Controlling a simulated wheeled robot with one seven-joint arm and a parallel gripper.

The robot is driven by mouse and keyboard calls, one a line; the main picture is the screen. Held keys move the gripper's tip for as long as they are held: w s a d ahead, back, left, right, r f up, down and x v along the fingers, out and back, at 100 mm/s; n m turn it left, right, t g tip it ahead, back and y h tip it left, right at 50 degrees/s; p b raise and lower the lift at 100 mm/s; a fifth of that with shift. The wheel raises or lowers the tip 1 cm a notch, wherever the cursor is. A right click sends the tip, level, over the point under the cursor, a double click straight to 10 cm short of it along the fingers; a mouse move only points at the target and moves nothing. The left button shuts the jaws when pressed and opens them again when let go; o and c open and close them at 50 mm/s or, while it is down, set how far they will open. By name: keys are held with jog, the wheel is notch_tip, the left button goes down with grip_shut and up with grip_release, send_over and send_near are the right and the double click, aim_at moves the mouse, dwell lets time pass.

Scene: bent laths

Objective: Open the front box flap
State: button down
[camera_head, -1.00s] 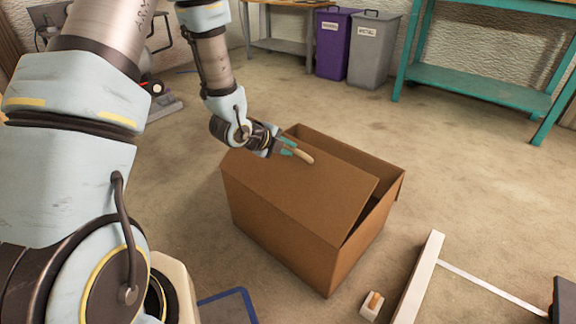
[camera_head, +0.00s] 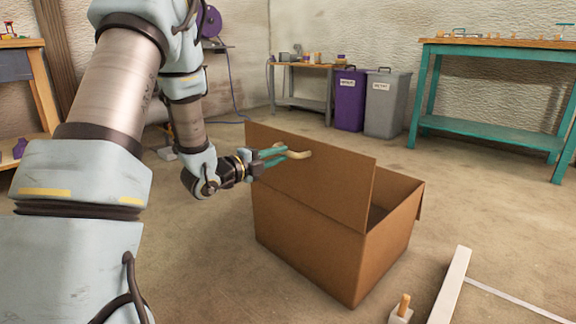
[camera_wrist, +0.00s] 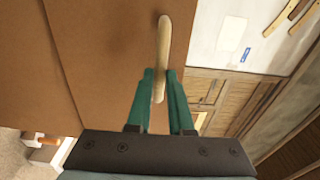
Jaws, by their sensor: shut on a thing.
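A brown cardboard box (camera_head: 312,248) stands on the floor. Its front flap (camera_head: 330,182) is raised, standing close to upright along the near edge, and hides part of the opening. A pale wooden handle (camera_head: 297,154) sits on the flap. My gripper (camera_head: 280,154) reaches in from the left and is shut on the handle. In the wrist view the handle (camera_wrist: 163,45) lies between the teal fingers, with the brown flap (camera_wrist: 105,60) beside it. The inside of the box is mostly hidden.
A white beam (camera_head: 452,285) and a small block with a wooden peg (camera_head: 402,309) lie on the floor at front right. Purple (camera_head: 349,100) and grey (camera_head: 383,103) bins and a teal table (camera_head: 480,95) stand behind. Floor between is clear.

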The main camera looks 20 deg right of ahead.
jog(key=shift+s+a+f+b, duration=0.3)
jog(key=shift+a+f, duration=0.35)
jog(key=shift+s+a+f+b, duration=0.3)
jog(key=shift+a+f, duration=0.3)
jog(key=shift+f, duration=0.05)
jog(key=c, duration=0.8)
grip_release()
jog(key=shift+d+r, duration=0.1)
jog(key=shift+w+r, duration=0.1)
jog(key=p+v, duration=0.3)
jog(key=v, duration=0.7)
jog(key=shift+s+a+r, duration=0.15)
jog(key=shift+s+a, duration=0.05)
jog(key=shift+a, duration=0.15)
